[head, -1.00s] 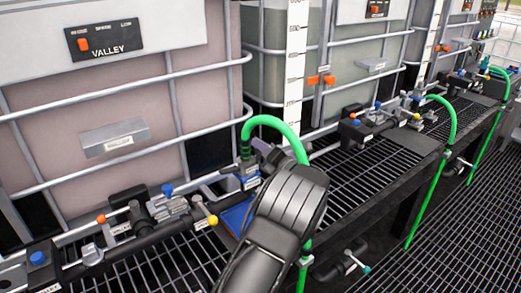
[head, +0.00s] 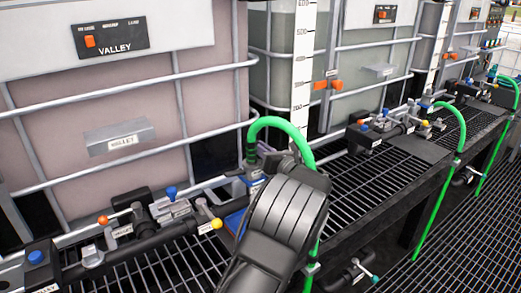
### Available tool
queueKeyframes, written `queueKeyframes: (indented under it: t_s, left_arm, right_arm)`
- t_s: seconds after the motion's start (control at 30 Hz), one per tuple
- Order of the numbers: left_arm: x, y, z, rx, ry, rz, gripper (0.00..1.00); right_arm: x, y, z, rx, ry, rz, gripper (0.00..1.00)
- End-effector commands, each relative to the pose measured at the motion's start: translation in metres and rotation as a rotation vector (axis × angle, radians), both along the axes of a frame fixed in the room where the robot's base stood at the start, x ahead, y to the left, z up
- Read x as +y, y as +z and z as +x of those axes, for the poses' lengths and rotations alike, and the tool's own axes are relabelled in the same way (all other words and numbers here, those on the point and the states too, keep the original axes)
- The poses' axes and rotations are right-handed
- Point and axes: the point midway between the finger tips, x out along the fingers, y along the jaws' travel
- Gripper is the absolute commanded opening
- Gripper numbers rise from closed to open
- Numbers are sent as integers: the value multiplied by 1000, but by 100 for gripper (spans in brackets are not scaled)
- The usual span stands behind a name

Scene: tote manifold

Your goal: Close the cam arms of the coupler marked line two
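A green hose (head: 283,125) arches down to a coupler (head: 253,157) in front of the boundary between the first two tanks. A blue part with a small label (head: 254,181) sits just below the coupler; I cannot read a line number there. The coupler's cam arms are mostly hidden or too small to judge. One dark arm of mine, apparently the left, rises from the bottom middle and covers the coupler's right side. Its gripper is hidden behind its wrist, close to the coupler; its fingers cannot be made out. My other gripper is out of view.
A pipe manifold (head: 150,241) with blue, orange and yellow knobs runs along the grating at left. The VALLEY tank (head: 100,100) in its tube cage stands behind. More green hoses (head: 436,205) hang at right. A lower valve (head: 355,272) sits under the shelf.

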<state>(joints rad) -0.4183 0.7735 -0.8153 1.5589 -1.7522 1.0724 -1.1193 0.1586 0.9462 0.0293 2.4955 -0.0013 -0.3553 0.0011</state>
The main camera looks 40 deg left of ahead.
Motion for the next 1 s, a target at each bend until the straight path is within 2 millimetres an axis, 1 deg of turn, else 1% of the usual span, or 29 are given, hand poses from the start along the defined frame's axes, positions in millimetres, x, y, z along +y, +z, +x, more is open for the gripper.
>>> queueKeyframes:
  t_s: [0.33,0.37,0.6,1.0]
  left_arm:
    - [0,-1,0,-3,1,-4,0]
    - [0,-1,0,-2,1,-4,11]
    - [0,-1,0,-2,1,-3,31]
    - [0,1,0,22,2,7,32]
  right_arm:
    - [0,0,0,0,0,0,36]
    - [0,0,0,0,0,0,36]
    - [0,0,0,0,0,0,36]
    - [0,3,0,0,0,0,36]
